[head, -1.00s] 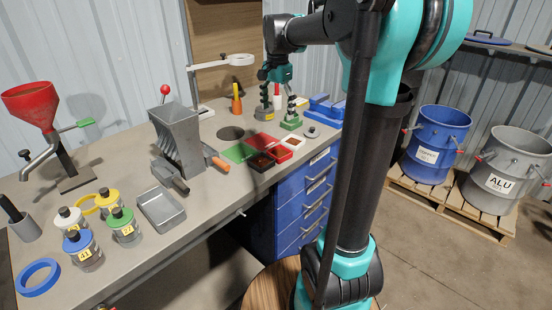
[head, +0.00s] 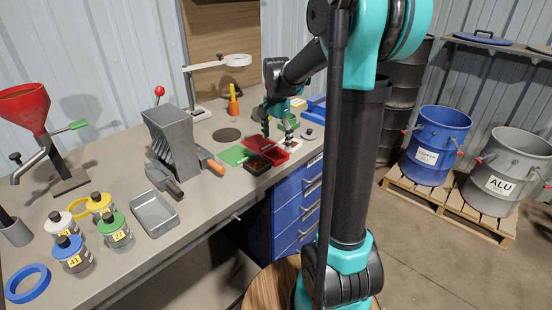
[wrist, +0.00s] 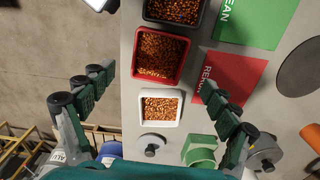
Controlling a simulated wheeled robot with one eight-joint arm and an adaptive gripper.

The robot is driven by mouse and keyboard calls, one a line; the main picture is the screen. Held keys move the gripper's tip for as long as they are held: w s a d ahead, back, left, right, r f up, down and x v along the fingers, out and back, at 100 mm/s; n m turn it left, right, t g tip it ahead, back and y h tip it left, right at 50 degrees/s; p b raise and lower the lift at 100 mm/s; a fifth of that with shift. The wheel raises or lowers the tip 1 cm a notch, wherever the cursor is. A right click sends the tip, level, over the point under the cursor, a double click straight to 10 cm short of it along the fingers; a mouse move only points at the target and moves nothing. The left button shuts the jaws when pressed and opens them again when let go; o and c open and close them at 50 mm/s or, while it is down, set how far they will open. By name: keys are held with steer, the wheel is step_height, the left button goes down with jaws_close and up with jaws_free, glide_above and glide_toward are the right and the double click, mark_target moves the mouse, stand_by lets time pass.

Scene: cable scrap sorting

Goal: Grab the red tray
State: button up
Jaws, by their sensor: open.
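The red tray (wrist: 178,73) is a small square tray full of copper-coloured granules, shown in the wrist view between a black tray and a white tray. In the head view the red tray (head: 276,157) sits near the bench's front edge. My gripper (wrist: 157,82) is open and empty, its two fingers wide apart. The fingers reach either side of the white tray and the near side of the red tray, and appear above them. In the head view my gripper (head: 276,128) is just behind the red tray. I see no contact with it.
The white tray (wrist: 147,122) and black tray (wrist: 148,16) flank the red one in a row. A red card (wrist: 238,85) and a green card (wrist: 258,22) lie to the right. A green holder (wrist: 200,150) stands near the right finger. Bare floor lies left.

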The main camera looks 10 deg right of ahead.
mark_target(276, 157)
steer(key=shift+s+a+f, duration=0.1)
steer(key=shift+s+f, duration=0.05)
steer(key=shift+f, duration=1)
steer(key=shift+s+a+f, duration=0.1)
steer(key=shift+f, duration=1)
steer(key=c, duration=1.3)
steer(key=shift+r, duration=0.2)
